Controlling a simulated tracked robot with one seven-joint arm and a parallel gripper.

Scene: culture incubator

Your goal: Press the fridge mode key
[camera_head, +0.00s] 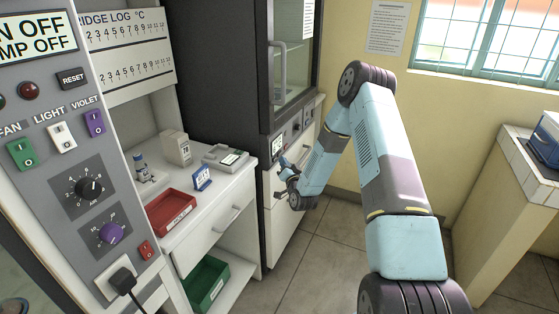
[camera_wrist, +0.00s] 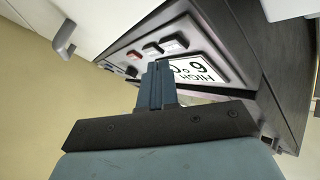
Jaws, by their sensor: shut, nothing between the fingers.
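The fridge (camera_head: 292,70) is the dark cabinet with a glass door in the head view. Its control panel (camera_head: 294,132) is below the door, with a lit display (camera_head: 277,149) at the left. In the wrist view the display (camera_wrist: 195,70) shows HIGH and a number, tilted and partly hidden. My gripper (camera_head: 281,164) is shut and empty, at the panel's front. Its fingertips (camera_wrist: 156,68) overlap the panel beside the display; contact cannot be told.
A white counter (camera_head: 225,190) left of the fridge holds a red tray (camera_head: 171,212), a bottle and small boxes. A switch panel (camera_head: 70,150) fills the left edge. Floor right of the fridge is clear.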

